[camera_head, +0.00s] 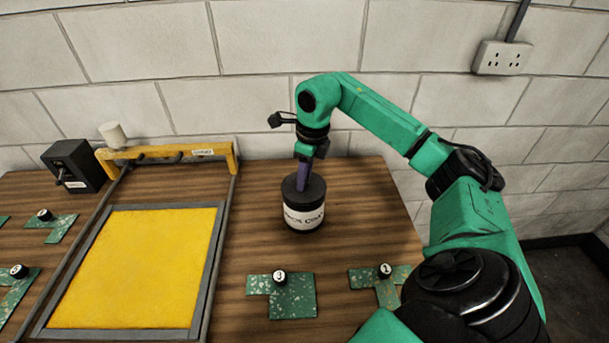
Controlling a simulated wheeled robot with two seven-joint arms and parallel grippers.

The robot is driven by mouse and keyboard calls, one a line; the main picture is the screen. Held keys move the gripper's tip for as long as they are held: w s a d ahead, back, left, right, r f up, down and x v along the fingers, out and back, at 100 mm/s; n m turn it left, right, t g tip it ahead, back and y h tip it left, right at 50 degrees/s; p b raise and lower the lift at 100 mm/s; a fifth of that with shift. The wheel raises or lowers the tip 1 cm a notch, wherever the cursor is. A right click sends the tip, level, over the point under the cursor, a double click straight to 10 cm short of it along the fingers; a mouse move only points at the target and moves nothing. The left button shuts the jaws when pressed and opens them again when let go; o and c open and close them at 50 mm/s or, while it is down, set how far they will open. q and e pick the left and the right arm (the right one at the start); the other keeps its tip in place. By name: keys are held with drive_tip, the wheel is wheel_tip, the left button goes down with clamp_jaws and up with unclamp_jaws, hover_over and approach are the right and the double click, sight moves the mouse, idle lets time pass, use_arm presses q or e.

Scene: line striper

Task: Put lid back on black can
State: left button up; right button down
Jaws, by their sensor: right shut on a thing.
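The black can (303,226) stands upright on the wooden table near the wall, with a white label around its side. Its dark top, which looks like the lid (290,190), is at the can's rim. I cannot tell whether it is fully seated. My right gripper (303,184) points down from above, its purple fingers at the middle of the dark top, and is shut on the lid. The exact grip point is too small to see. My left gripper is not in view.
A yellow panel in a grey frame (208,255) lies left of the can, with a yellow bar (170,153) behind it. A black box (75,165) stands at the back left. Green speckled pieces with black knobs (292,300) lie in front. Bare table surrounds the can.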

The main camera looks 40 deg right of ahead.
idle(0.4)
drive_tip(key=shift+c, duration=2.4)
unclamp_jaws()
drive_tip(key=o, duration=0.5)
wheel_tip(320, 180, up, 7)
drive_tip(key=p, duration=0.6)
clamp_jaws()
drive_tip(key=shift+f, duration=0.15)
